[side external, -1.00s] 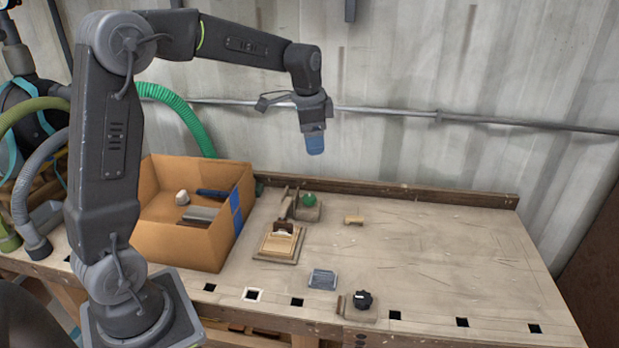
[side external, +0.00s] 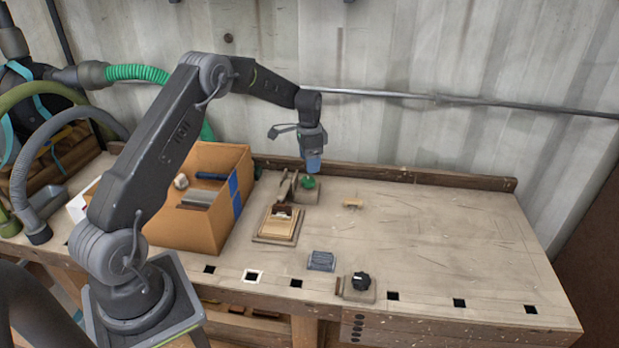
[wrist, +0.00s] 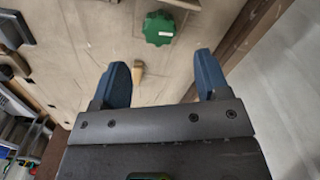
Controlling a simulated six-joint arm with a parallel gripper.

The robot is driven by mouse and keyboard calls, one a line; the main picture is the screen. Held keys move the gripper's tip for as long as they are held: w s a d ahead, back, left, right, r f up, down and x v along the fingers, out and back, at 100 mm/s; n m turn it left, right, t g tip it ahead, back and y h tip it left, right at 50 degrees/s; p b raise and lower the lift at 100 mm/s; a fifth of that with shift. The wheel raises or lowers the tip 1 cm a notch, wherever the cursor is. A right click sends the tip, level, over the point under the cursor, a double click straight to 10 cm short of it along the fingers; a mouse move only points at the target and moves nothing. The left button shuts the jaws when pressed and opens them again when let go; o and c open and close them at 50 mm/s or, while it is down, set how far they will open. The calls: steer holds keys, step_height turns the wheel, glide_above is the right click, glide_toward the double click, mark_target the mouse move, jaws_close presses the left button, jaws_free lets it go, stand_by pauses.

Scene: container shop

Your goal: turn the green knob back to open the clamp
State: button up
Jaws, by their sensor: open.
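The green knob (side external: 308,182) sits on a small wooden base at the back of the bench, beside the clamp's upright wooden pieces (side external: 288,187). In the wrist view the green knob (wrist: 159,28) shows ahead of the fingertips, a little left of the middle of the gap. My gripper (side external: 313,165) is just above the knob in the side view. Its two blue fingers (wrist: 165,78) are spread and empty, and the knob is not between them. A light wooden block (side external: 283,212) lies on a board in front of the clamp pieces.
An orange-brown box (side external: 212,232) with several items stands left of the clamp. A small wooden piece (side external: 352,203) lies right of the knob. A grey pad (side external: 321,261) and a black knob (side external: 361,281) are near the front edge. The right side of the bench is clear.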

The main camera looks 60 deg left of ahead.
mark_target(309, 179)
step_height(309, 179, down, 6)
steer(key=shift+f, duration=0.25)
steer(key=c, duration=0.9)
steer(key=shift+n, duration=0.8)
steer(key=shift+c, duration=0.2)
steer(key=o, duration=0.9)
steer(key=shift+o, duration=0.2)
